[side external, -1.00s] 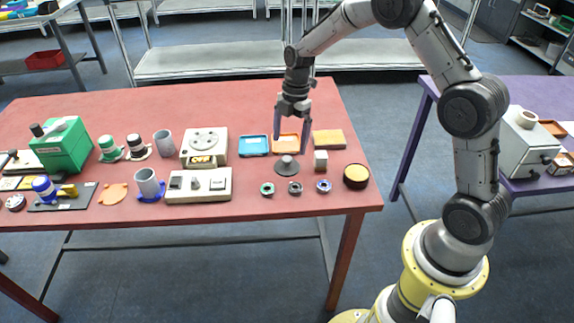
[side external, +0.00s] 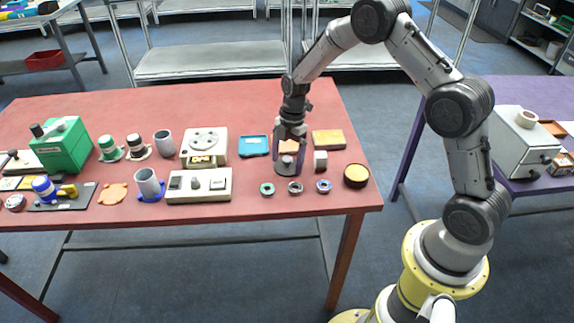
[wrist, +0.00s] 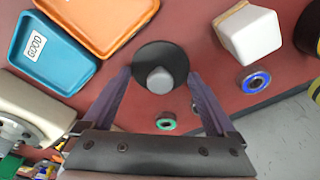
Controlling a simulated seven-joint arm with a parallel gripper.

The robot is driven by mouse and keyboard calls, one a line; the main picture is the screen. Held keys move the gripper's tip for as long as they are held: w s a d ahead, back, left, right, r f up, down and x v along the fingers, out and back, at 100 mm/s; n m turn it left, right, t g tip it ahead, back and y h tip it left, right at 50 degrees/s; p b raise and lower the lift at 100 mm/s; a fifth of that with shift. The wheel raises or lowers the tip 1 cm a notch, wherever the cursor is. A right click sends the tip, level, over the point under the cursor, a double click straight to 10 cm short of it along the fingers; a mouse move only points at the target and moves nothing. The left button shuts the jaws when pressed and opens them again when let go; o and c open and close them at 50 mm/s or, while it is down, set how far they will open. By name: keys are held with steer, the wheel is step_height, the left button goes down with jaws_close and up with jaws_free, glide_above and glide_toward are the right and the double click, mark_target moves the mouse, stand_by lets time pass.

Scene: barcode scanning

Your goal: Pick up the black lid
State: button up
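The black lid (wrist: 146,62) is a dark round disc with a grey knob (wrist: 160,81) in its middle. It lies on the red table and shows in the side view as a dark disc (side external: 287,170) below my gripper. My gripper (side external: 288,158) points down with its fingers low over the lid. In the wrist view my gripper (wrist: 158,78) is open, with its two purple fingers apart on either side of the knob. I cannot tell whether the fingertips touch the lid.
A blue tray (wrist: 50,42) marked GOOD and an orange tray (wrist: 100,20) lie behind the lid. A white block (wrist: 248,35) stands to the right. A green ring (wrist: 166,122) and a blue-rimmed ring (wrist: 254,80) lie nearby. A beige device (side external: 199,186) is at the left.

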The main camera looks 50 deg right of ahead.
steer(key=c, duration=0.8)
steer(key=shift+r, duration=0.15)
